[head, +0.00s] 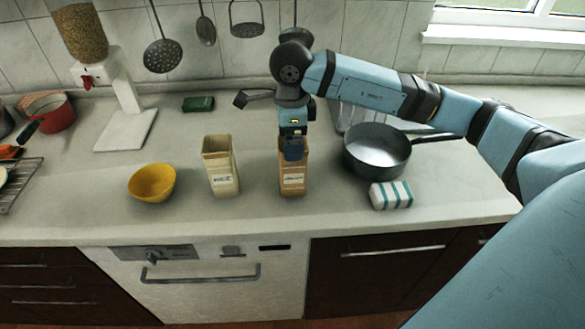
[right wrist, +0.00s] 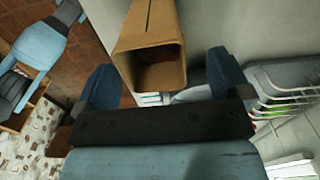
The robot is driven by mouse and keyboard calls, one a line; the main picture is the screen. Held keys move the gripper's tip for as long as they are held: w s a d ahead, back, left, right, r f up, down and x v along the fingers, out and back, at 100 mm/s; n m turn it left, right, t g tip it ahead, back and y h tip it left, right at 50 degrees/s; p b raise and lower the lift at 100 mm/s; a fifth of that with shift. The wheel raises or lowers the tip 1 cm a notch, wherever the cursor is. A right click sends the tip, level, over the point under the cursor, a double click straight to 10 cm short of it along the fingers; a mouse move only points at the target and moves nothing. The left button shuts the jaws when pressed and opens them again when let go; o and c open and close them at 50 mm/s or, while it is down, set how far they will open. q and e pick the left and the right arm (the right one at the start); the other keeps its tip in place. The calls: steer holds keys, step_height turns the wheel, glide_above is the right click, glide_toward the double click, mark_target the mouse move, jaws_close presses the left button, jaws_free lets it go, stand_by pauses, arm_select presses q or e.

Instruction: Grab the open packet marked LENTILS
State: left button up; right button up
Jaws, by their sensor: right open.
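A tall brown open packet (head: 292,181) stands upright on the counter, with a pale label whose print is too small to read surely. A cream open packet (head: 221,168) with a shorter label word stands to its left. My right gripper (head: 293,150) is open, pointing down at the brown packet's top. In the right wrist view the brown packet (right wrist: 150,30) shows its open mouth, dark inside, between the two blue fingers (right wrist: 165,75). Clear space shows on both sides of it. My left gripper is not in view.
A yellow bowl (head: 152,183) is left of the packets. A green box (head: 198,104) lies behind. Ladles hang above; the counter's front strip is clear.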

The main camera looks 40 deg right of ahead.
mark_target(293, 167)
steer(key=f, duration=0.5)
steer(key=shift+s, duration=0.35)
steer(key=shift+r, duration=0.15)
steer(key=c, duration=1.2)
steer(key=shift+c, duration=0.2)
steer(key=shift+r, duration=0.1)
